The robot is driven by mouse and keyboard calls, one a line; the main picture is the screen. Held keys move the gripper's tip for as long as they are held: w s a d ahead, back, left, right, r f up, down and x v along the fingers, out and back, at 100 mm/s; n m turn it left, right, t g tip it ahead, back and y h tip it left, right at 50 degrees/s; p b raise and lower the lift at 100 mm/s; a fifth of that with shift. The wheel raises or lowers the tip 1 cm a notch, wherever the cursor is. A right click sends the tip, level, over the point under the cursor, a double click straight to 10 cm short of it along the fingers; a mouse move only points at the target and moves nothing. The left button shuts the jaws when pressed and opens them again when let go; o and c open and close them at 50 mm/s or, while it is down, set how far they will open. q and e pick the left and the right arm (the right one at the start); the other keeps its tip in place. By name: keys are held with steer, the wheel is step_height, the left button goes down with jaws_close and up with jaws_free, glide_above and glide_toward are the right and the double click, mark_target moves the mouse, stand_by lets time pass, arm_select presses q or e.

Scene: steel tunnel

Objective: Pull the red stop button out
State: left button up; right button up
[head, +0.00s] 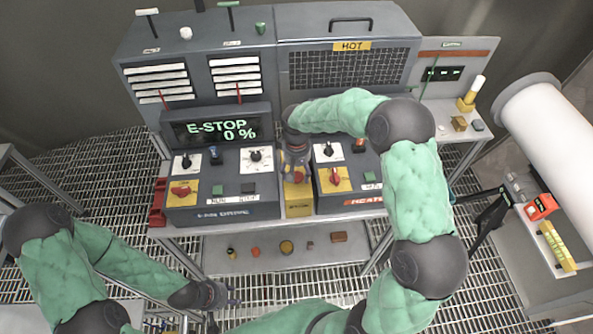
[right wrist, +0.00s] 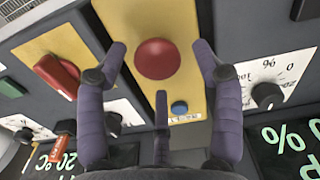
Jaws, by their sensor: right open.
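The red stop button (right wrist: 158,59) is a round red knob on a yellow plate (right wrist: 141,20) in the right wrist view. My right gripper (right wrist: 160,62) is open, with fingers to the left and right of the button and a third finger below it; I see clear gaps and no contact. In the head view my right gripper (head: 296,172) points down over the yellow plate (head: 298,200) between the two consoles and hides the button. My left gripper (head: 226,296) is low near the bottom, away from the panel; its finger opening is unclear.
The E-STOP display (head: 217,130) reads 0 %. A red rotary knob (right wrist: 57,75) is left of the right gripper's fingers, and a blue button (right wrist: 179,107) lies below the stop button. A lower shelf (head: 220,262) holds several small items. A white cylinder (head: 550,135) stands right.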

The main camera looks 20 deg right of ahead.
jaws_close()
steer(key=shift+w+r, duration=0.1)
steer(key=shift+r, duration=0.85)
steer(key=shift+c, duration=1.3)
jaws_free()
steer(key=shift+o, duration=1.3)
steer(key=shift+f, duration=0.1)
step_height(320, 180, up, 12)
